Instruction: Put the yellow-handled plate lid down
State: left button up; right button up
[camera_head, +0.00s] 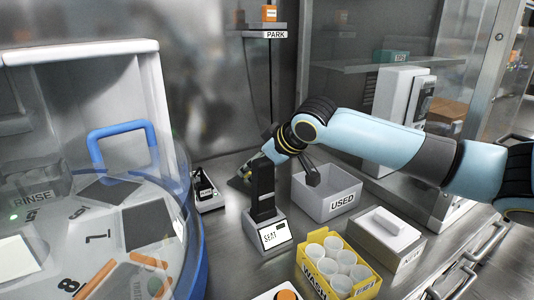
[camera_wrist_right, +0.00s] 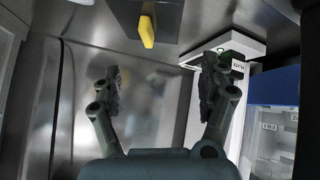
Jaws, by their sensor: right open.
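A yellow handle (camera_wrist_right: 147,30) stands out from a dark grey flat piece (camera_wrist_right: 185,18) at the top of the right wrist view. The flat piece looks like the plate lid, but it is cut off by the frame edge. My right gripper (camera_wrist_right: 160,88) is open, its two fingers wide apart with nothing between them. The handle is beyond the fingertips and apart from them. In the head view my right gripper (camera_head: 243,178) is low over the bench, partly hidden behind a black upright stand; I cannot make out the lid there. My left gripper is not in view.
The black stand (camera_head: 263,190) with a small screen is close to my right gripper. A clear-walled carousel (camera_head: 170,170) fills the left.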

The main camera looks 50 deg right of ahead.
jog(key=v, duration=0.4)
jog(key=shift+p, duration=0.4)
